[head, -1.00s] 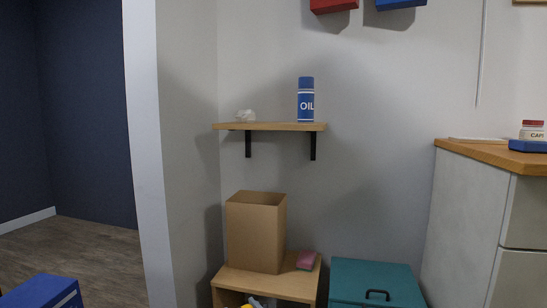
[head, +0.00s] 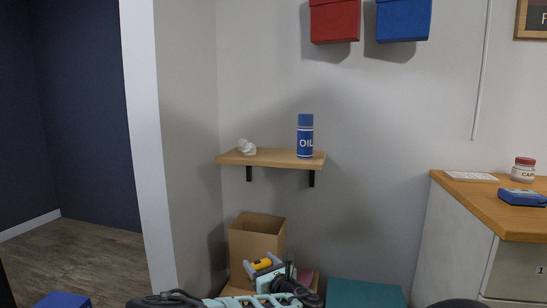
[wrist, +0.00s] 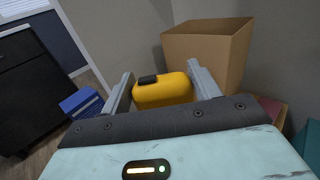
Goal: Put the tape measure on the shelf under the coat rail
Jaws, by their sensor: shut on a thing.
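The yellow tape measure (wrist: 165,92), with a black part on top, is held between the two grey fingers of my gripper (wrist: 163,88) in the wrist view. In the head view the tape measure (head: 263,263) and my gripper (head: 264,266) show low, in front of the cardboard box. A wooden wall shelf (head: 275,157) on black brackets is above and behind my gripper. It bears a blue oil can (head: 305,137) at its right and a crumpled white thing (head: 246,147) at its left; its middle is bare. No coat rail shows in these views.
An open cardboard box (head: 257,235) stands below the shelf; it also shows close behind my gripper in the wrist view (wrist: 213,51). A teal chest (head: 365,293) is to its right. Red (head: 335,20) and blue (head: 403,19) wall bins hang above. A wood-topped counter (head: 485,190) is at right.

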